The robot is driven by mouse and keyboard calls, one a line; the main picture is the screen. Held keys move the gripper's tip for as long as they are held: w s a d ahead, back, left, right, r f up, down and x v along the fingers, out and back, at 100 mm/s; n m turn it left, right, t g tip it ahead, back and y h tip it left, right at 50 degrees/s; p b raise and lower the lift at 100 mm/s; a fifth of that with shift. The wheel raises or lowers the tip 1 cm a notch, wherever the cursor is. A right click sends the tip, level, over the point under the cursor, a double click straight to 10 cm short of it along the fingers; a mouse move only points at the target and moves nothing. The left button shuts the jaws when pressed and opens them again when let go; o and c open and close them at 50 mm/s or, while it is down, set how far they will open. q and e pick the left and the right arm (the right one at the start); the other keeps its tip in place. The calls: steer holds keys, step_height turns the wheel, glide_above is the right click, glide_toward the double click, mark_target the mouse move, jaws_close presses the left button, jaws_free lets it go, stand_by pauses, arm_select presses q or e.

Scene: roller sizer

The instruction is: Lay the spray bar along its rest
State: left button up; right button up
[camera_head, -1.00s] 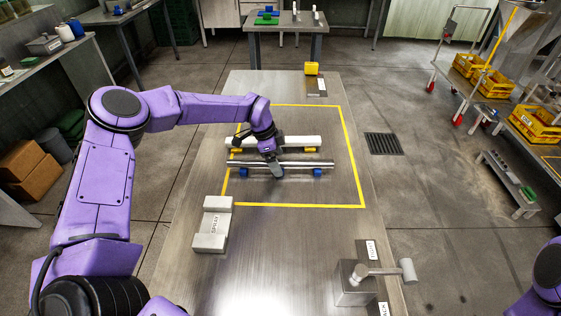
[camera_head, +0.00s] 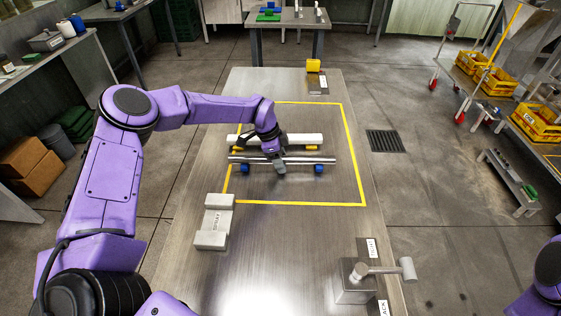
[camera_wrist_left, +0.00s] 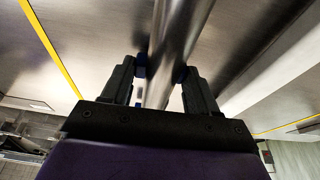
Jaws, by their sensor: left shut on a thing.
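The spray bar appears to be the long silver bar (camera_head: 305,160), lying crosswise inside the yellow outline in the head view. Blue pieces show below it near both ends; whether they touch it is unclear. My left gripper (camera_head: 279,164) is shut on the bar near its middle. In the left wrist view the bar (camera_wrist_left: 178,30) runs between the two black fingers (camera_wrist_left: 162,78). A grey rest (camera_head: 215,221) with two raised ends and a label that seems to read SPRAY stands left and nearer, apart from the bar. My right gripper is out of view.
A white bar (camera_head: 300,140) lies just behind the silver one, with yellow pieces below it. A metal block with a handle (camera_head: 354,285) stands at the near right. The table's near middle is clear.

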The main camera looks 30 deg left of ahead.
arm_select(q)
steer(key=s+d+r+b, duration=0.3)
steer(key=s+r, duration=0.3)
steer(key=s+d+r+b, duration=0.2)
steer(key=s+d+r, duration=0.1)
steer(key=s+r, duration=0.35)
steer(key=shift+s+d+f+n+t+y, duration=0.1)
steer(key=shift+d+f+n+t+y, duration=0.35)
steer(key=shift+f+n, duration=1.35)
steer(key=shift+s+d+f+n+t+y, duration=0.15)
steer(key=shift+d+f+n+y, duration=0.7)
steer(key=shift+n, duration=1.55)
steer(key=shift+w+d+f+n+t+y, duration=0.1)
steer(key=shift+d+f+n+t+y, duration=0.15)
steer(key=shift+d+f+n, duration=1.15)
